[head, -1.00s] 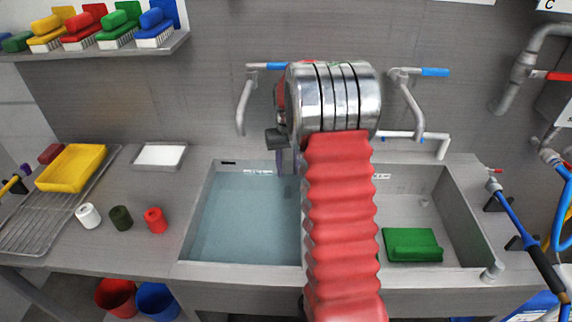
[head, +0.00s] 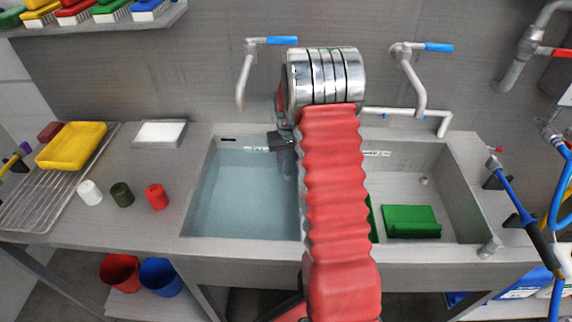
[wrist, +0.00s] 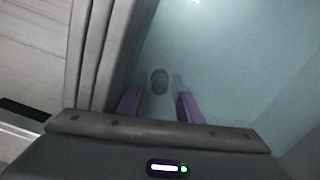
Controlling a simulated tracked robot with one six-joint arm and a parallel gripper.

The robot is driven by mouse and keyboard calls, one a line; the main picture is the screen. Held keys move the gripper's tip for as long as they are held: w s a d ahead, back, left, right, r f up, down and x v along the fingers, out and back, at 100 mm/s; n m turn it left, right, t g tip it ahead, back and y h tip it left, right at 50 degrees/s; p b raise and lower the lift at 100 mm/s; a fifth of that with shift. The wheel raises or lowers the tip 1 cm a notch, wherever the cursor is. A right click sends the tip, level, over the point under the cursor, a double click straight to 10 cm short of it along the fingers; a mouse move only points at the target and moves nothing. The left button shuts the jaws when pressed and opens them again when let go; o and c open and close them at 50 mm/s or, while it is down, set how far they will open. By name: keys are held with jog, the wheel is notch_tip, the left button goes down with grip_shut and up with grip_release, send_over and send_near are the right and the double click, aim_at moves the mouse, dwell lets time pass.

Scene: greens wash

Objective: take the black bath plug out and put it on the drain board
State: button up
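In the wrist view the black bath plug (wrist: 159,80) is a small dark round shape at the bottom of the water-filled basin. My gripper (wrist: 158,97) is open, its two purple fingers apart, with the plug showing beyond and between the tips. No contact with the plug is visible. In the head view my gripper (head: 284,158) is over the right part of the left basin (head: 195,205), partly hidden by my arm, and the plug cannot be seen. The ribbed drain board (head: 35,200) is at the far left of the counter, with a yellow tray on its back part.
White, dark green and red cylinders (head: 157,197) stand between the drain board and the basin. A white tray (head: 160,133) lies behind them. Two blue-handled taps (head: 272,41) overhang the basins. The drain board's front part is bare.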

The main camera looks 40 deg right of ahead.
aim_at(288, 164)
jog(key=shift+c, duration=0.6)
grip_shut()
jog(key=shift+r, duration=0.85)
jog(key=shift+r, duration=0.35)
jog(key=shift+r, duration=0.7)
jog(key=shift+r, duration=0.35)
jog(key=shift+r, duration=0.35)
notch_tip(288, 164, up, 8)
dwell(1.3)
